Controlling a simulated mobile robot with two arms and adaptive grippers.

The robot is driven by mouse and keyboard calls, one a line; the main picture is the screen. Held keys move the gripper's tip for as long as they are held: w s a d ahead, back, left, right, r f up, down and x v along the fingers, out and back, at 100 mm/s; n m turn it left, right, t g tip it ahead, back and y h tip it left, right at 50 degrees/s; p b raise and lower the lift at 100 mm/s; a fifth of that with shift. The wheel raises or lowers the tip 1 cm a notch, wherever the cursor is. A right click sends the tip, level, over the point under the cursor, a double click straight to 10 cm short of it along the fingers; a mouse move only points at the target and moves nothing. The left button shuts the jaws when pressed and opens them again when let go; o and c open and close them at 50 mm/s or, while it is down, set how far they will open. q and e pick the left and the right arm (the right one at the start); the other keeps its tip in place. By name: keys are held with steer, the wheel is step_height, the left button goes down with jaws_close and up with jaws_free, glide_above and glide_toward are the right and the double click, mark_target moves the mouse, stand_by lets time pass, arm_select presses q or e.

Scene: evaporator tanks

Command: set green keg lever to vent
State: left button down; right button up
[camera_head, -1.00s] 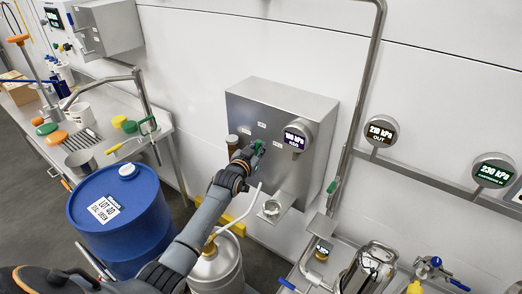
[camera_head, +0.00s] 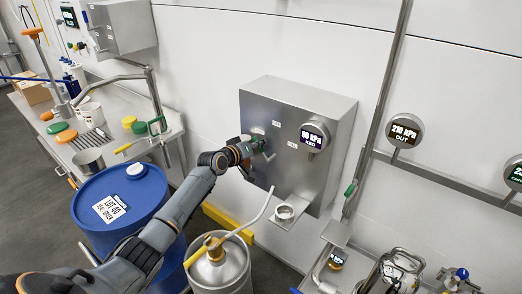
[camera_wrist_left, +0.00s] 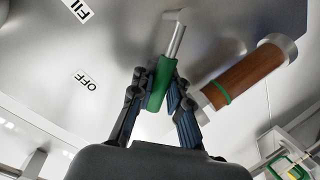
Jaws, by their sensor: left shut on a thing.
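The green keg lever (camera_wrist_left: 160,84) is a green sleeve on a metal rod on the steel wall box (camera_head: 292,100). My left gripper (camera_wrist_left: 158,96) is shut around the green sleeve, one finger on each side. In the head view my left gripper (camera_head: 260,148) is at the box's front, left of the round gauge (camera_head: 314,136), which reads about 90 kPa KEG. The OFF label (camera_wrist_left: 87,80) and a partly cut-off label starting "FI" (camera_wrist_left: 80,10) are left of the lever in the wrist view. A vent label is not readable. My right gripper is out of view.
A brown cylinder with a green band (camera_wrist_left: 243,76) is close to my left gripper's right finger. A small shelf with a cup (camera_head: 284,212) juts from the box.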

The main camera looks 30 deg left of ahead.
arm_select(q)
steer(key=shift+s+a+f+n+b, duration=0.1)
steer(key=shift+a+f+n+b, duration=0.25)
steer(key=shift+f+n+b, duration=0.3)
steer(key=c, duration=1.5)
jaws_free()
steer(key=shift+o, duration=1)
steer(key=shift+r, duration=0.2)
steer(key=v, duration=1.2)
steer(key=shift+a, duration=0.3)
